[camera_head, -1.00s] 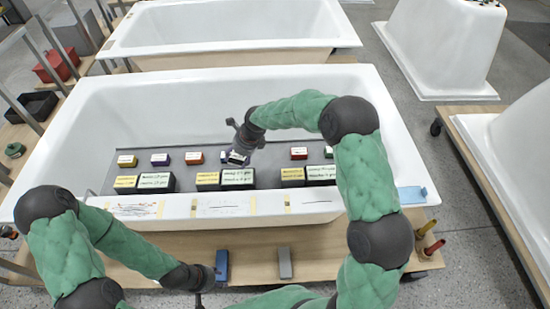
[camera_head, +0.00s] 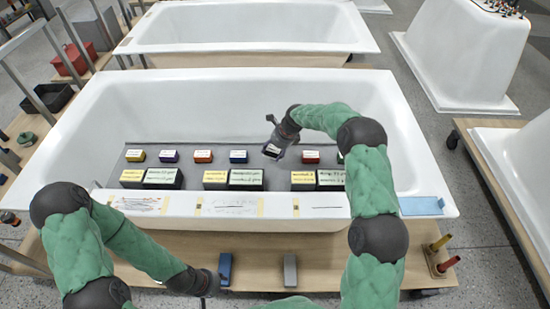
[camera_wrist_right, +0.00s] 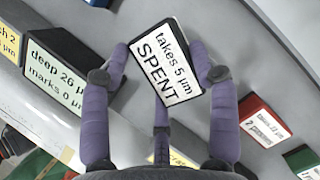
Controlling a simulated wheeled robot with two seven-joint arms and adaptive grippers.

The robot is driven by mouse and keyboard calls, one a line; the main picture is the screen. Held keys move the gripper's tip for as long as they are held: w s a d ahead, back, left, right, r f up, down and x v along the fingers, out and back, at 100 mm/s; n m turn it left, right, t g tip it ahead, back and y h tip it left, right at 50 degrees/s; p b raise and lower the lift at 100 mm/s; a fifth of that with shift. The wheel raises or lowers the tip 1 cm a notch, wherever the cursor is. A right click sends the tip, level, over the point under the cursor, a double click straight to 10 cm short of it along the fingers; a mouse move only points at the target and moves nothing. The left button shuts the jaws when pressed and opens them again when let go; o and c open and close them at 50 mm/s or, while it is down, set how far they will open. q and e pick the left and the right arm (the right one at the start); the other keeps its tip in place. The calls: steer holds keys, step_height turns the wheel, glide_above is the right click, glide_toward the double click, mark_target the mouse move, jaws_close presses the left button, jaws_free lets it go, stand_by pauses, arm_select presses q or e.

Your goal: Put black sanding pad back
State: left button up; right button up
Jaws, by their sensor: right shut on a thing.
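The black sanding pad (camera_wrist_right: 165,62) has dark sides and a white label reading "takes 5 µm SPENT". My right gripper (camera_head: 272,135) is shut on it, with purple fingers on either side of it in the right wrist view (camera_wrist_right: 162,72). In the head view the pad (camera_head: 273,150) is over the grey shelf (camera_head: 210,157) in the tub, between a blue pad (camera_head: 238,157) and a red pad (camera_head: 310,157). I cannot tell whether it touches the shelf. My left gripper (camera_head: 205,297) is low at the front; its fingers are too unclear to read.
Larger paired yellow and green-labelled blocks (camera_head: 246,178) stand in front of the small pads. The tub's white front rim (camera_head: 330,212) carries marked patches. A blue block (camera_head: 225,268) and a grey block (camera_head: 290,272) lie on the wooden board before the tub.

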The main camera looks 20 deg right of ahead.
mark_target(275, 156)
steer(key=shift+w+d+f, duration=0.15)
steer(key=shift+d+f, duration=0.1)
steer(key=shift+f, duration=0.15)
step_height(275, 156, down, 4)
steer(key=shift+w+d+r+b, duration=0.15)
steer(key=shift+r+b, duration=0.1)
steer(key=shift+b, duration=0.4)
steer(key=shift+r, duration=0.1)
steer(key=o, duration=1.1)
steer(key=p+v, duration=0.3)
steer(key=v, duration=0.9)
